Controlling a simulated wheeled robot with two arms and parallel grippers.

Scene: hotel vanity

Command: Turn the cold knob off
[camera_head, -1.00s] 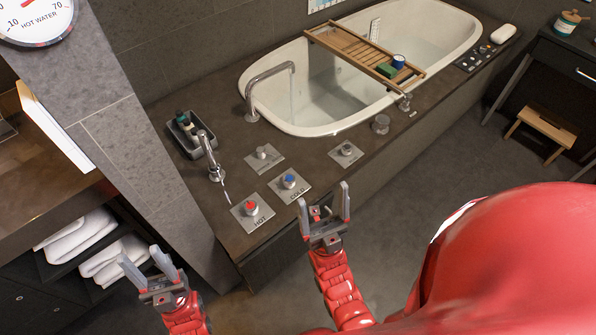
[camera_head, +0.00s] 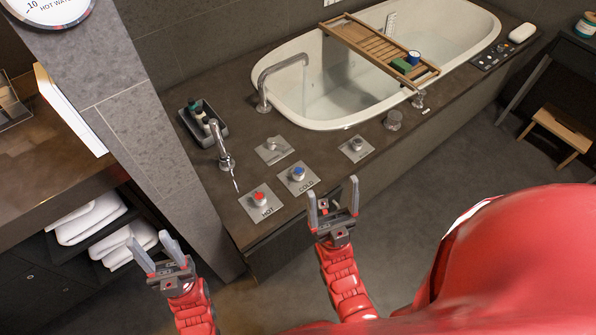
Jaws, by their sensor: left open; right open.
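The cold knob (camera_head: 298,172) has a blue top and sits on a square metal plate marked COLD on the dark tub deck. The hot knob (camera_head: 260,198), with a red top, sits on its own plate to the left and nearer. My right gripper (camera_head: 333,195) is open and empty, in front of the deck edge, to the right of and below the cold knob in the picture, apart from it. My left gripper (camera_head: 152,250) is open and empty, low at the left, in front of the towel shelf and far from the knobs.
A thin metal spout (camera_head: 223,155) stands left of the knobs. Two grey knobs on plates (camera_head: 272,149) (camera_head: 356,145) lie behind. The bathtub (camera_head: 290,105) has a tall faucet (camera_head: 264,90) and a wooden tray (camera_head: 372,50) across it. Towels (camera_head: 90,218) fill the left shelf.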

